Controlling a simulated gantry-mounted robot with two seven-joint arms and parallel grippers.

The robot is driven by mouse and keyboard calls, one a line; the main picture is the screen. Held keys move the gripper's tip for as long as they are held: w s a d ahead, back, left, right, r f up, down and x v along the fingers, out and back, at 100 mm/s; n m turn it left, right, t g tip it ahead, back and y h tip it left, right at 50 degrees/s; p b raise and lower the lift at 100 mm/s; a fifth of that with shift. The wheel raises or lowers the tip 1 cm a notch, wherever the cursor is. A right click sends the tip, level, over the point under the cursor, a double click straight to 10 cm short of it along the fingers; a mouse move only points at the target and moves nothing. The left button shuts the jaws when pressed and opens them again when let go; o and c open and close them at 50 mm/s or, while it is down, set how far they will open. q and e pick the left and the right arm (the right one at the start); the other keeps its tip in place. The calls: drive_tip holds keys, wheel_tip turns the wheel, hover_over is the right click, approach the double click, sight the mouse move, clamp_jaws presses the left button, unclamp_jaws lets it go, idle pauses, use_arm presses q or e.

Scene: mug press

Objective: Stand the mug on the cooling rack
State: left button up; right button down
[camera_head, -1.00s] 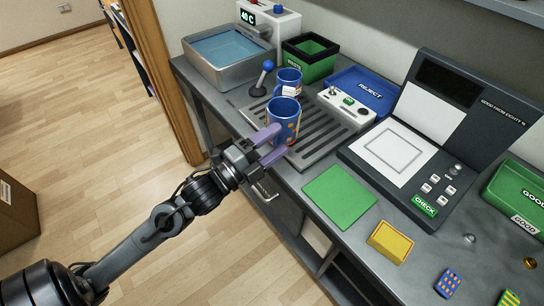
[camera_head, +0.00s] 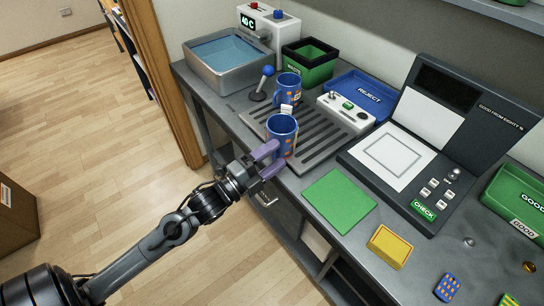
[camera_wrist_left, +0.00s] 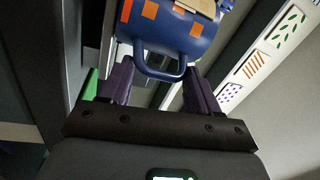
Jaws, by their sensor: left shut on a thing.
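The held blue mug (camera_head: 281,137) with orange squares is upright, open end up, at the front left part of the slatted grey rack (camera_head: 322,142). I cannot tell whether its base touches the slats. My left gripper (camera_head: 268,160), with purple fingers, is shut on this mug from the front. In the left wrist view, the mug (camera_wrist_left: 180,35) and its handle (camera_wrist_left: 160,68) show between the fingers (camera_wrist_left: 160,85). A second blue mug (camera_head: 288,88) with a pale label stands behind it, near the rack's back end. My right gripper is not in view.
A blue-handled lever (camera_head: 260,85), a water basin (camera_head: 228,60), a green-black bin (camera_head: 310,62) and a blue reject tray (camera_head: 362,95) stand behind. A green mat (camera_head: 339,200) lies bare in front.

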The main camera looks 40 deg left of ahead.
use_arm(q)
drive_tip(key=o, duration=1.3)
drive_tip(key=shift+f, duration=0.1)
